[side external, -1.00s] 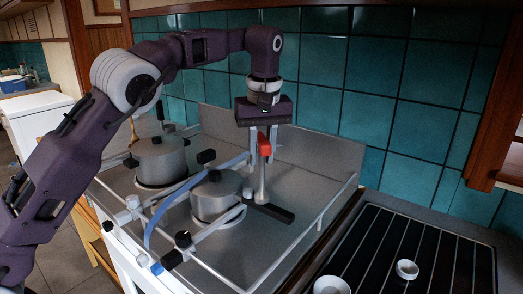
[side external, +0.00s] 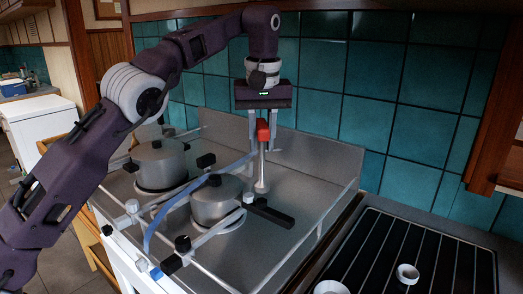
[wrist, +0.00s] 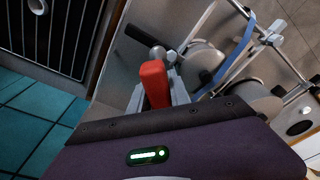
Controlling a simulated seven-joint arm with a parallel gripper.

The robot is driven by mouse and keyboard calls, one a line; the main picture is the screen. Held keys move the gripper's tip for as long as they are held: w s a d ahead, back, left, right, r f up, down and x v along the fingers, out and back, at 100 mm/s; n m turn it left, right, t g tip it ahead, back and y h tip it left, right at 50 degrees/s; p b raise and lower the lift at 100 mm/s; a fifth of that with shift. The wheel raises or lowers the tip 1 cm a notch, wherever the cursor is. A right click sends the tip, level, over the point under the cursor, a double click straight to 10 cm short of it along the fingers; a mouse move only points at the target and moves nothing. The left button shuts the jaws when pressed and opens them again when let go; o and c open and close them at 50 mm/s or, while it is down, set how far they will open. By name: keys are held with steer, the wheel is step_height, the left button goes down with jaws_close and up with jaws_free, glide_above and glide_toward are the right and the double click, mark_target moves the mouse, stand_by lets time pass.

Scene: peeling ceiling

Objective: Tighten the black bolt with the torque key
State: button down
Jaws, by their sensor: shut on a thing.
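My gripper (side external: 263,142) is shut on a tool with a red grip and a silver shaft, the torque key (side external: 262,168). It holds the tool upright, shaft down, above the metal worktop, right of the front pot. In the wrist view the red grip of the torque key (wrist: 154,83) sits between the fingers, with its metal end beyond. Several small black knobs or bolts show on the metal bars around the pots, one of them at the front (side external: 183,244). I cannot tell which is the black bolt. The tool's tip appears apart from all of them.
Two lidded pots, front (side external: 217,203) and rear (side external: 158,168), stand on the stove top amid metal bars and a blue strip (side external: 160,218). The front pot's black handle (side external: 269,213) points toward the right. A raised metal panel stands behind. Black drainer (side external: 400,260) lies at right.

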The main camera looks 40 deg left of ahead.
steer(key=shift+r, duration=0.25)
steer(key=shift+d, duration=0.1)
steer(key=s+d+f+m, duration=0.2)
steer(key=d+m, duration=0.1)
steer(key=d, duration=0.4)
steer(key=s+d+f+m, duration=0.2)
steer(key=d+f+m, duration=0.1)
steer(key=d, duration=0.5)
steer(key=s+d+f+m+h, duration=0.1)
steer(key=s+d+f+m, duration=0.1)
steer(key=d, duration=0.6)
steer(key=shift+s+f+m, duration=0.15)
steer(key=shift+s+m, duration=0.15)
steer(key=shift+m, duration=0.1)
steer(key=shift+a+f, duration=0.1)
steer(key=shift+f, duration=3.65)
